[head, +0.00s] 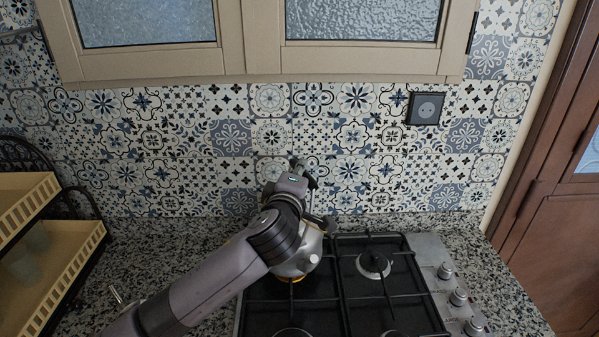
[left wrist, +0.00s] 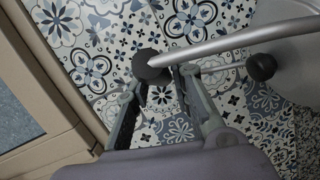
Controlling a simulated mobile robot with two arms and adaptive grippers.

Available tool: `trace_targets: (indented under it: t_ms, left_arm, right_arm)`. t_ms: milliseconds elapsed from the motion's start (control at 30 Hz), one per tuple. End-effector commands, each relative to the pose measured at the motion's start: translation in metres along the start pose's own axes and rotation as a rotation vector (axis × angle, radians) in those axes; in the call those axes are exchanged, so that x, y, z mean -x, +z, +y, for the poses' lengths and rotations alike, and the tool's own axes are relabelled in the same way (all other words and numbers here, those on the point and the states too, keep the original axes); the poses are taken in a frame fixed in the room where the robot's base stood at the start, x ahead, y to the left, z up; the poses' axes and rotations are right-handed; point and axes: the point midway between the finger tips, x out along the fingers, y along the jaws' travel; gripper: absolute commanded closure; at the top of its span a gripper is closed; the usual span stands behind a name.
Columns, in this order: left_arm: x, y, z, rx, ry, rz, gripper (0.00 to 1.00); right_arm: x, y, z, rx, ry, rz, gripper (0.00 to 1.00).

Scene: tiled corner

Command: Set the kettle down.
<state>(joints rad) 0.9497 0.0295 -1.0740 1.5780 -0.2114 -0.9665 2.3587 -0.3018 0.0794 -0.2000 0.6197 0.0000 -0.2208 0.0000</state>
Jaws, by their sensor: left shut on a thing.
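The kettle (head: 312,246) is pale metal with a gold-coloured band near its base. It is at the back left burner of the hob, partly hidden behind my left arm. I cannot tell whether its base touches the grate. In the left wrist view its silver handle (left wrist: 232,40) ends in a dark round tip, and its grey body (left wrist: 297,72) shows at the right. My left gripper (head: 303,172) is above the kettle, shut on the handle near that tip; its fingers also show in the left wrist view (left wrist: 158,88). My right gripper is not in view.
The black hob (head: 343,289) has dark grates and several knobs on its right. A two-tier rack (head: 62,278) with glasses stands on the speckled counter at left. A cabinet (head: 250,62) hangs above; the tiled wall (head: 350,150) is close behind the kettle.

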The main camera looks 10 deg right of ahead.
Motion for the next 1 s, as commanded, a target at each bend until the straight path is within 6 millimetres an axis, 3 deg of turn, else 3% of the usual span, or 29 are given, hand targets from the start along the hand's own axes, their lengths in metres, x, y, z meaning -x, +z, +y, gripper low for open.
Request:
trace_targets:
  t_ms: [267,300,567,1000]
  left_arm:
    - [-0.0002,0.002,-0.0029,0.001,0.004,-0.002,1.0]
    - [-0.0003,0.0015,-0.0032,0.001,0.0,-0.001,0.76]
    - [-0.0003,0.0011,-0.0029,0.0,0.0,-0.001,0.59]
    - [-0.0003,0.0009,-0.0027,0.0,0.0,0.0,0.59]
  right_arm:
    - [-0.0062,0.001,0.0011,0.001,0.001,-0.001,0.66]
    - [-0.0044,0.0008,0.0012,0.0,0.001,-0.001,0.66]
    - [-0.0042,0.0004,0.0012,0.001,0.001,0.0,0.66]
    - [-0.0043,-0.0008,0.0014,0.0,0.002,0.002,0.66]
